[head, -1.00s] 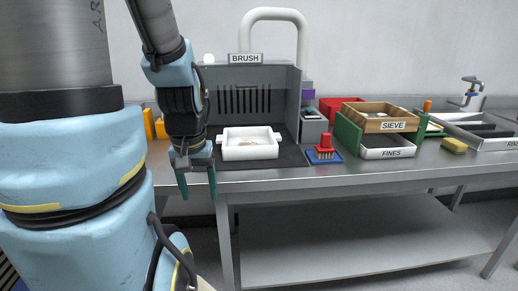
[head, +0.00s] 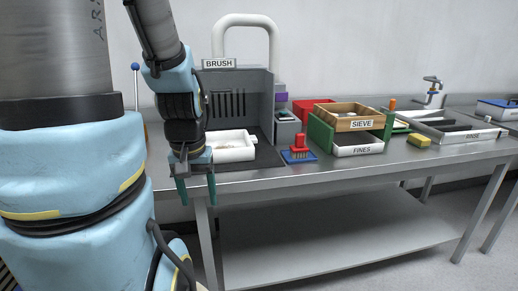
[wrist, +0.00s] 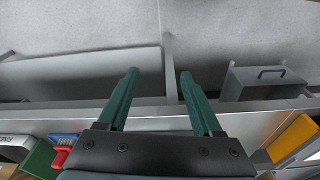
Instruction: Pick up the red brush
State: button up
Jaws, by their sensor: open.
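The red brush (head: 300,147) stands upright on a blue mat (head: 286,157) near the front edge of the steel bench. In the wrist view the red brush (wrist: 60,157) shows at the lower left, beside the blue mat (wrist: 62,138). My gripper (head: 195,190) hangs down in front of the bench edge, left of the brush and apart from it. Its two green fingers are spread and empty. In the wrist view my gripper (wrist: 158,75) points over the bench edge toward the floor.
A white tray (head: 236,155) sits in the grey BRUSH booth (head: 262,100), left of the brush. Right of it stand a green-sided rack (head: 320,132), the wooden SIEVE box (head: 345,123) and the white FINES tray (head: 360,148). A yellow sponge (head: 419,140) lies further right.

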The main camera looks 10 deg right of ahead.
aim_at(299, 151)
jog(key=i+l+u, duration=0.1)
jog(key=l+u, duration=0.4)
jog(key=l, duration=0.4)
jog(key=l+u, duration=0.45)
jog(key=l, duration=0.45)
